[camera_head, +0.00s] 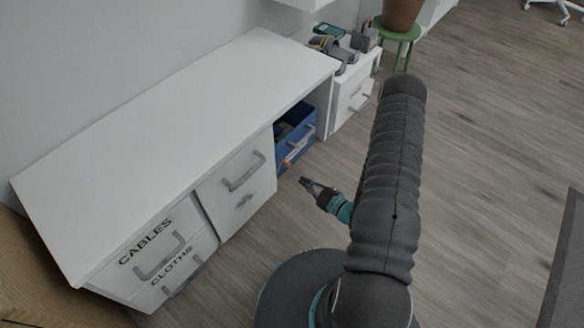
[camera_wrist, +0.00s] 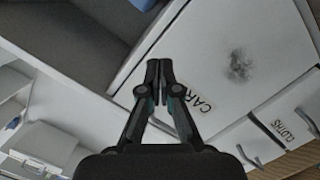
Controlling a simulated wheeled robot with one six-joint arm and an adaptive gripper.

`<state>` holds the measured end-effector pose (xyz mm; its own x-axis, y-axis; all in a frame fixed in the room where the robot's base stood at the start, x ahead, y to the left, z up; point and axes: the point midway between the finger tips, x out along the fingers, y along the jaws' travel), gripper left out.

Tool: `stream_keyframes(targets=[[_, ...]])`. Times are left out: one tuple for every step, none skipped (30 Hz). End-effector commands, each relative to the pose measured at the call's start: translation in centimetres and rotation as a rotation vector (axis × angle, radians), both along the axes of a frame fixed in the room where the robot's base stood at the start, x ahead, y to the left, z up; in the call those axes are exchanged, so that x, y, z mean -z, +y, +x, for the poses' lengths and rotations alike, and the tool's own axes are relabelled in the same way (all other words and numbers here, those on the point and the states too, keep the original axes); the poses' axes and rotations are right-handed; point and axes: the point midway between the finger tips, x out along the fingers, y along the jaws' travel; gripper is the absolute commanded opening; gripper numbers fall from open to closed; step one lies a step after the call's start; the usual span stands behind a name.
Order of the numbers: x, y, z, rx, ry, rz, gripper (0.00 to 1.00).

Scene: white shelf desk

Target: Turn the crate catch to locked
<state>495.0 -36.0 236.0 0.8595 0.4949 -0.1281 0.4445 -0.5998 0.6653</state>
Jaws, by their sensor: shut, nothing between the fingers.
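The blue crate (camera_head: 304,136) sits in the open bay at the right end of the white desk in the head view. A light grey bar is on its front. A small orange piece (camera_head: 288,164) shows low at its left front; it may be the catch, but its setting is too small to read. My gripper (camera_head: 303,181) is in front of the desk, apart from the crate, pointing toward the desk. Its fingertips are together and empty in the wrist view (camera_wrist: 159,66). A blue patch at the top of the wrist view is cut off, and no catch is clear there.
The white desk (camera_head: 180,110) has closed drawers, with labels CABLES and CLOTHS at left. A small white cabinet (camera_head: 352,100) with items on top stands beyond the crate, near a green stool (camera_head: 399,38). Wooden floor between desk and my base is clear.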

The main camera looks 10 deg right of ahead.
Motion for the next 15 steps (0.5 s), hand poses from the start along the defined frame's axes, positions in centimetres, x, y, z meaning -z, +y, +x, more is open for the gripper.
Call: stream_keyframes(targets=[[0.2,0.0,0.0,0.008,0.007,0.006,0.00],[0.3,0.0,0.1,0.011,0.009,0.009,0.00],[0.4,0.1,0.2,0.012,0.011,0.011,0.00],[0.4,0.2,0.4,0.012,0.011,0.011,0.00],[0.5,0.3,0.7,0.012,0.010,0.010,0.00],[0.5,0.5,1.0,0.010,0.009,0.009,0.00],[0.5,0.7,1.3,0.009,0.009,0.009,0.00],[0.6,1.0,1.7,0.009,0.008,0.008,0.00],[0.6,1.3,2.2,0.008,0.008,0.009,0.00],[0.7,1.5,2.6,0.007,0.007,0.009,0.00],[0.8,1.8,3.1,0.008,0.007,0.008,0.00],[0.9,2.1,3.7,0.006,0.007,0.008,0.00],[0.9,2.3,4.1,0.007,0.007,0.008,0.00],[1.0,2.7,4.5,0.006,0.007,0.008,0.00],[1.1,2.9,5.2,0.008,0.007,0.008,0.00]])
